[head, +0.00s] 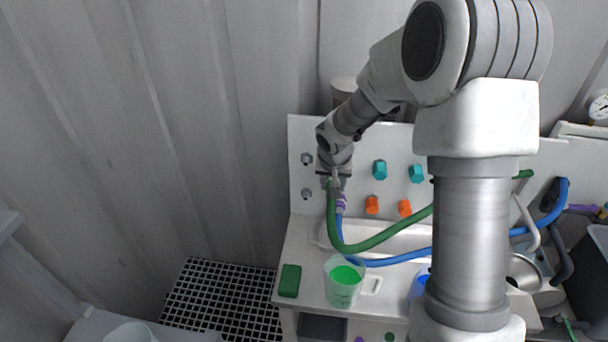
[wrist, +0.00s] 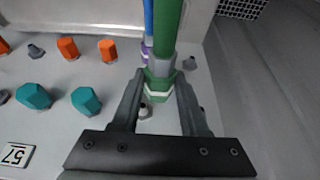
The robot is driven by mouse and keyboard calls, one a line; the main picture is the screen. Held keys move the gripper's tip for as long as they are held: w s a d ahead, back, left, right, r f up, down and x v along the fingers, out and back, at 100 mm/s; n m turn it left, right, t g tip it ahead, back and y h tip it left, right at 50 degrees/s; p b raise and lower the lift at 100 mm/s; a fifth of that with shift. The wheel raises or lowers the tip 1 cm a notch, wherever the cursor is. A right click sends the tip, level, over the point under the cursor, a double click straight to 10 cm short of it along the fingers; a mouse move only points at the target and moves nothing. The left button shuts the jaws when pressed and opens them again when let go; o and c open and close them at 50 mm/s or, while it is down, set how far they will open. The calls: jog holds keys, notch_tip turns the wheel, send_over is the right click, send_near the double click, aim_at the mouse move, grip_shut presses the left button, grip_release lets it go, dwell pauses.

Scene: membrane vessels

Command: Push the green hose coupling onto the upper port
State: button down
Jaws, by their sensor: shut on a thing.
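My gripper (wrist: 160,100) is shut on the green hose coupling (wrist: 160,84), with one finger on each side of it. The green hose (wrist: 168,28) runs from the coupling, up in the wrist view. A grey port (wrist: 146,111) shows between the fingers, just beyond the coupling's end; it appears uncovered, but I cannot tell the depth gap. In the head view my gripper (head: 335,178) is at the panel's left part, and the green hose (head: 333,222) hangs from it. The coupling is largely hidden there.
The blue hose's purple coupling (head: 341,203) is close beside the green hose. Bare grey ports (head: 306,158) are at the panel's left edge. Teal knobs (head: 380,170) and orange knobs (head: 372,205) are to the right. A beaker of green liquid (head: 343,285) stands below, beside a green block (head: 289,281).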

jog(key=shift+w+d+p, duration=1.3)
jog(key=shift+w+d, duration=0.25)
jog(key=shift+w, duration=0.2)
jog(key=shift+w+d, duration=0.2)
jog(key=shift+w, duration=1)
jog(key=shift+c, duration=1.7)
grip_release()
jog(key=shift+r, duration=0.1)
